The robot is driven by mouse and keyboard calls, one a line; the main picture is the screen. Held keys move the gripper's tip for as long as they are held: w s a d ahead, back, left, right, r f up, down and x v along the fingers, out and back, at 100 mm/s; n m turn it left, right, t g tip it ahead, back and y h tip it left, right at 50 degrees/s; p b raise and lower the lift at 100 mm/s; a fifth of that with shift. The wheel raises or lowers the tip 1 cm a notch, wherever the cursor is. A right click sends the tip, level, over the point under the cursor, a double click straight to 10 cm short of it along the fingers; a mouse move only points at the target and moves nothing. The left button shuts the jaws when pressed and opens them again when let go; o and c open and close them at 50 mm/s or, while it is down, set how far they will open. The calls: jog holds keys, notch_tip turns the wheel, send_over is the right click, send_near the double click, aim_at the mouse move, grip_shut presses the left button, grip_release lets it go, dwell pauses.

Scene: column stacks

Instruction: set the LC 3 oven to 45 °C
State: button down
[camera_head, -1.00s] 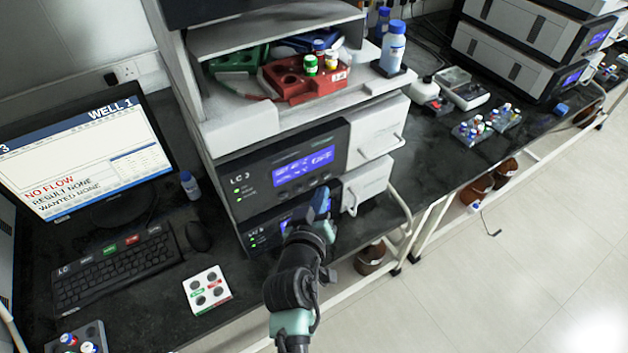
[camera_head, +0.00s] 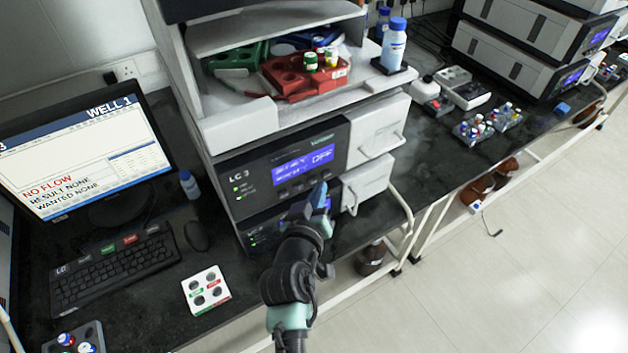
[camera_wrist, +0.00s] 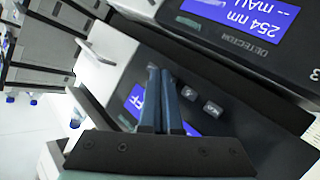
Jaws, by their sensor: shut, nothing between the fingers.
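The LC 3 oven (camera_head: 245,205) has a dark front panel with a blue display (camera_head: 304,165). The display shows small text and a larger word that reads OFF. A row of small buttons (camera_head: 297,188) sits under the display. My gripper (camera_head: 321,190) is shut and empty, in front of the lower right of this panel. In the wrist view the picture is turned over. There the shut fingers (camera_wrist: 161,72) reach over the oven panel beside two buttons (camera_wrist: 200,100), and partly cover the display (camera_wrist: 136,100). I cannot tell whether they touch the panel.
A detector unit (camera_wrist: 262,62) reading 254 nm lies below the oven, partly behind my arm in the head view. A white door with a handle (camera_head: 377,140) is right of the panel. A shelf above holds red (camera_head: 300,85) and green racks. A monitor (camera_head: 85,155) stands left.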

jog(key=shift+w+a+b, duration=0.25)
jog(key=shift+w+b, duration=0.1)
dwell(0.4)
jog(key=shift+s, duration=0.1)
jog(key=shift+s+d+p, duration=0.5)
jog(key=shift+s, duration=0.1)
jog(key=s+d+p, duration=0.1)
jog(key=s, duration=0.1)
jog(key=s+d+p, duration=0.2)
dwell(0.6)
dwell(0.6)
